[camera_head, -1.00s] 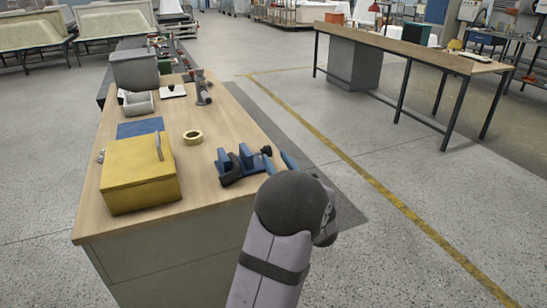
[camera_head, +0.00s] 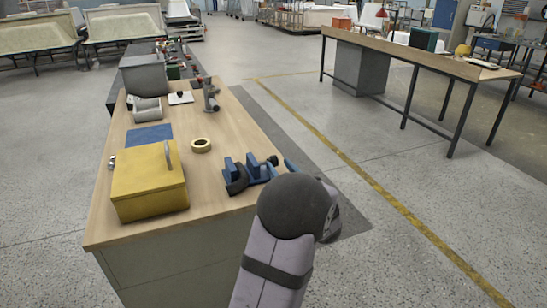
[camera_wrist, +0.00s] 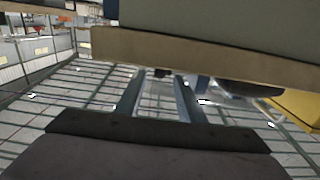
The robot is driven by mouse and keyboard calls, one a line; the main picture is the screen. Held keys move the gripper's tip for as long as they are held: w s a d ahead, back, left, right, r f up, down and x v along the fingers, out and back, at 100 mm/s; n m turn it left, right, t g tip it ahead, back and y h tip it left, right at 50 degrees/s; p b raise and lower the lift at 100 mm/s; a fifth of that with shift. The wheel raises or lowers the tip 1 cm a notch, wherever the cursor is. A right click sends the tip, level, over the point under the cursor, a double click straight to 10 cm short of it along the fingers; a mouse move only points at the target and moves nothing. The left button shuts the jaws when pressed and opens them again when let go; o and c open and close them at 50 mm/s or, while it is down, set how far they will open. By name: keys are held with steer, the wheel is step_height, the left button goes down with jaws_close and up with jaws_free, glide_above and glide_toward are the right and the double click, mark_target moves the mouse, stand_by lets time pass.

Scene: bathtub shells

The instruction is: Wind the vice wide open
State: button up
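The blue vice (camera_head: 252,172) sits on the wooden bench near its right front edge, with dark parts at its left end. A small dark knob or handle end (camera_head: 272,160) shows at its right end. My gripper (camera_head: 289,166) is just right of that end, mostly hidden behind my dark wrist. In the wrist view my gripper (camera_wrist: 160,97) has its two fingers apart. A small dark shape lies beyond the gap between them; I cannot tell whether it is the vice handle. No contact with the vice is visible.
The wooden bench (camera_head: 225,125) also holds a yellow box (camera_head: 148,185), a tape roll (camera_head: 201,145), a blue mat (camera_head: 149,136), grey bins (camera_head: 145,75) and a grey upright tool (camera_head: 210,97). Clear floor lies right of it. A long table (camera_head: 430,57) stands beyond.

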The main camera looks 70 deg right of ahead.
mark_target(275, 160)
steer(key=shift+p+x, duration=0.4)
steer(key=shift+x, duration=2.7)
steer(key=c, duration=0.9)
